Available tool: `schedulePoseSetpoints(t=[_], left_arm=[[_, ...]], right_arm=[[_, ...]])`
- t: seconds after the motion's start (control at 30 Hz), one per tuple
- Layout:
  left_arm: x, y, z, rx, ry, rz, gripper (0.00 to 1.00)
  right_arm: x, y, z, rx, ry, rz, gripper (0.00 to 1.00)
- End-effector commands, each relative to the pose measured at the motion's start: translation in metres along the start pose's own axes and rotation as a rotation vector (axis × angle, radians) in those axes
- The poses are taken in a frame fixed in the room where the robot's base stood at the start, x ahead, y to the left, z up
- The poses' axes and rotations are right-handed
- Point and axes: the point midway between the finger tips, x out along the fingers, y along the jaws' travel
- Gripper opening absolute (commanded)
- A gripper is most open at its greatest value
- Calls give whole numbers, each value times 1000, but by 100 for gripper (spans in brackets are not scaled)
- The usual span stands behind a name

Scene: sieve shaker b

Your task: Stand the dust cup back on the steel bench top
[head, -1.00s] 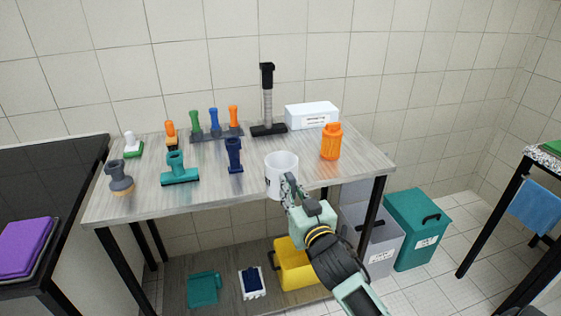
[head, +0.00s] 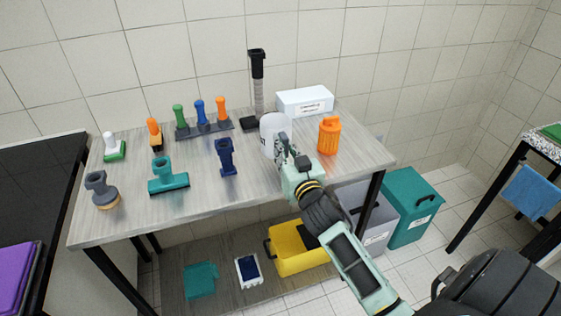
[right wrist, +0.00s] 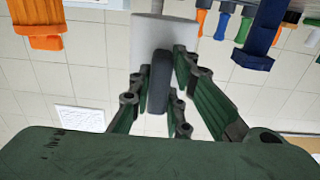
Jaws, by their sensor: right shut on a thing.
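The dust cup (head: 268,133), a white cup with a dark handle, is over the steel bench top (head: 195,208), left of the orange container. My right gripper (head: 285,155) is at its front right side. In the right wrist view, the gripper's fingers (right wrist: 158,95) are shut around the dark handle, and the white cup body (right wrist: 163,27) shows beyond them. The gripper hides part of the cup in the head view. I cannot tell whether the cup's base touches the bench. My left gripper is not in view.
An orange container (head: 329,135) stands close on the right. A blue tool (head: 226,157) stands to the left, and a black upright tool (head: 257,85) and white box (head: 305,101) are behind. Bare bench lies in front of the cup. Bins (head: 408,207) stand below right.

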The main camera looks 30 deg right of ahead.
Motion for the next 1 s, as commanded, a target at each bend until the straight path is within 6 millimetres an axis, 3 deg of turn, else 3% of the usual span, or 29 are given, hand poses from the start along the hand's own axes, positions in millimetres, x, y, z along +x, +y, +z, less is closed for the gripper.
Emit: schedulePoseSetpoints(t=[0.43, 0.87, 0.9, 1.0], left_arm=[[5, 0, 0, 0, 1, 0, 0], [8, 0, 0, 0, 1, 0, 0], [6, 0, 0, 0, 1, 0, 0], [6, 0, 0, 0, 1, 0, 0]], right_arm=[[0, 0, 56, 1, 2, 0, 0], [0, -1, 64, 0, 3, -2, 0], [0, 0, 63, 0, 2, -1, 20], [0, 0, 63, 0, 2, -1, 29]])
